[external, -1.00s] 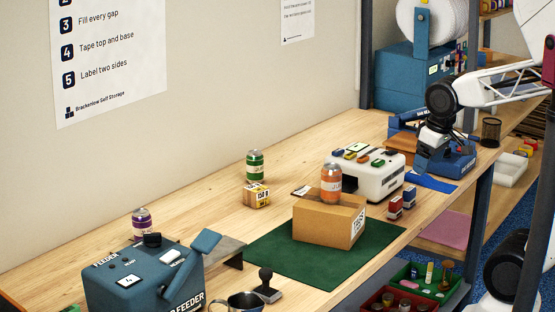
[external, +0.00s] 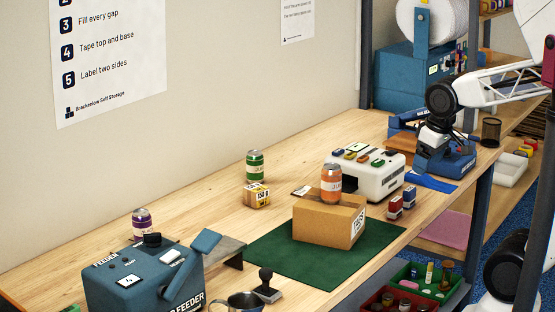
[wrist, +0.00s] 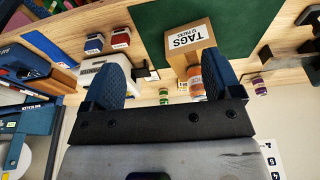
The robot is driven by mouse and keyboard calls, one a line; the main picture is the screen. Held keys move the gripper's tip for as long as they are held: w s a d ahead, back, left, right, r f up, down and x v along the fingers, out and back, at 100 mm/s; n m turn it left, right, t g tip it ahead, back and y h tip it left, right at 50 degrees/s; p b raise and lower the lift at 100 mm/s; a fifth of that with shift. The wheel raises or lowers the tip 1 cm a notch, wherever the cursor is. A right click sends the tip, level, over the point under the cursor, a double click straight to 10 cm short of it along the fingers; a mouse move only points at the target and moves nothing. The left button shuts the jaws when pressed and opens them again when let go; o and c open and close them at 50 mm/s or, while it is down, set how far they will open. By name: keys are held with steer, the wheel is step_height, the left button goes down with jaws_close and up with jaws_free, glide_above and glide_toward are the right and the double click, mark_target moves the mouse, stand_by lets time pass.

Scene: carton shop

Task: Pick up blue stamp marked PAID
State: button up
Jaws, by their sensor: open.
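Two small boxy blocks with white labels stand side by side on the bench beside the white machine. The blue one (external: 409,197), also in the wrist view (wrist: 94,43), looks like the blue stamp; its wording is too small to read. The red one (external: 395,208) stands beside it, also in the wrist view (wrist: 120,38). My gripper (external: 424,160) is over the right end of the bench, behind and right of the blocks. In the wrist view my gripper (wrist: 165,72) has its blue fingers spread wide with nothing between them; the blocks lie beyond the left finger.
The white machine (external: 372,182) with coloured pieces on top is close left of my gripper. A carton (external: 318,222) with an orange can (external: 331,180) on it sits on the green mat (external: 280,262).

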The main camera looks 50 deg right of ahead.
steer(key=w+d+f+n+t+h, duration=0.15)
steer(key=w+d+f+t, duration=0.3)
steer(key=w+d, duration=0.6)
steer(key=t+h, duration=0.3)
glide_above(414, 191)
steer(key=a, duration=0.2)
step_height(414, 191, down, 4)
steer(key=shift+n+t, duration=0.35)
steer(key=shift+n, duration=0.1)
steer(key=d+f, duration=0.1)
steer(key=d, duration=0.1)
steer(key=d+f, duration=0.1)
steer(key=d, duration=0.1)
steer(key=shift+w+f, duration=0.15)
steer(key=shift+f, duration=0.05)
steer(key=s+f+t+y, duration=0.1)
steer(key=s+f, duration=0.1)
steer(key=s+a+f+m+t+y, duration=0.1)
steer(key=s+f, duration=0.1)
steer(key=f, duration=0.1)
steer(key=s+f+m+t+y, duration=0.1)
steer(key=s+f+y, duration=0.1)
steer(key=shift+a+f+t, duration=0.2)
steer(key=shift+a+t, duration=0.1)
steer(key=shift+s+a+f+y, duration=0.1)
steer(key=shift+s+a+y, duration=0.15)
steer(key=shift+y, duration=0.1)
steer(key=shift+w, duration=0.15)
steer(key=shift+x, duration=1.2)
